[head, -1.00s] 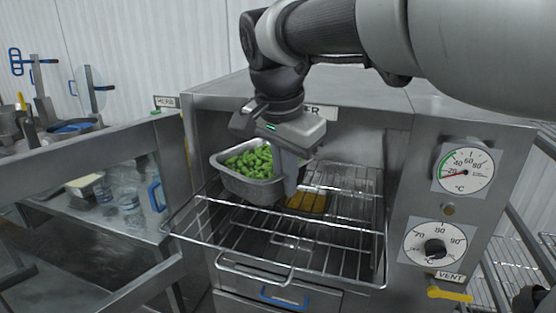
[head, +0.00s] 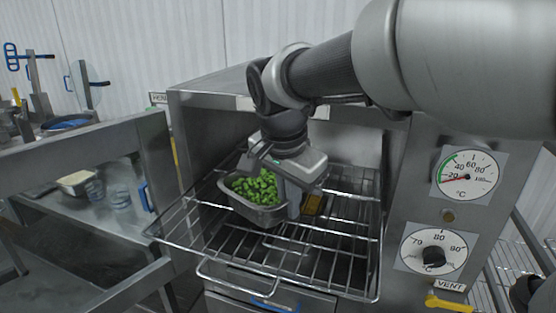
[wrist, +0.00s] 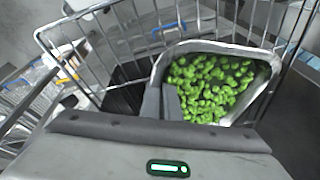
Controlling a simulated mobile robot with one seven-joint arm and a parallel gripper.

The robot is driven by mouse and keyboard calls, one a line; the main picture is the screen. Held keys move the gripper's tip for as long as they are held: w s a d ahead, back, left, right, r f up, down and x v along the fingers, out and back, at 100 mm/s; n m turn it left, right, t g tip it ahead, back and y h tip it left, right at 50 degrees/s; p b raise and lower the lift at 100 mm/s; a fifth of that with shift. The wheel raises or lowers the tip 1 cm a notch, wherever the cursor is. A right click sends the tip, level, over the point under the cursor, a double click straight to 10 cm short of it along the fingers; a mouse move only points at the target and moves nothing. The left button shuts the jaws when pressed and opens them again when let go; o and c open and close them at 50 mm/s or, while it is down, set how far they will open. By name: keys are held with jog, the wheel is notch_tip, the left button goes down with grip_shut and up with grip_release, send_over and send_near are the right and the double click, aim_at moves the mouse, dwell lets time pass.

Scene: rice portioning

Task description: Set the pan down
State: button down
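The pan (head: 262,217) is a metal tray filled with green vegetables (head: 255,187). It is over the left part of the pulled-out wire rack (head: 335,262) at the oven opening; I cannot tell whether its base touches the wires. My gripper (head: 292,207) points down at the pan's right side, with its fingers closed at the pan wall. In the wrist view the fingers (wrist: 161,102) pinch the left wall of the pan (wrist: 215,46). The pan looks about level. The gripper and wrist hide part of its far side in the head view.
The rack is bare at the front and right. Dials (head: 433,248) are on the right panel. An open door (head: 80,155) stands at the left, before a bench with jars (head: 118,195).

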jog(key=shift+s+x, duration=0.15)
jog(key=shift+x, duration=0.6)
jog(key=shift+s+x, duration=0.15)
jog(key=shift+x, duration=0.55)
jog(key=shift+a+f, duration=0.1)
jog(key=shift+f, duration=0.15)
jog(key=c, duration=2)
grip_release()
jog(key=shift+f, duration=0.1)
jog(key=d+v, duration=0.1)
jog(key=v, duration=1.1)
jog(key=s+d+f+n+t, duration=0.1)
jog(key=s+d+f+n, duration=0.1)
jog(key=s+d+f, duration=0.1)
jog(key=s+d+f+n, duration=0.2)
jog(key=s+d+n, duration=0.1)
jog(key=s+d, duration=0.1)
jog(key=s+d+f+n+t+y, duration=0.1)
jog(key=s+d+f+n, duration=0.2)
jog(key=s, duration=0.2)
jog(key=shift+d+f+t+p, duration=0.3)
jog(key=shift+d+p, duration=0.05)
jog(key=shift+d, duration=0.05)
jog(key=shift+s+f+n, duration=0.1)
jog(key=shift+f+n, duration=0.1)
jog(key=shift+n, duration=0.1)
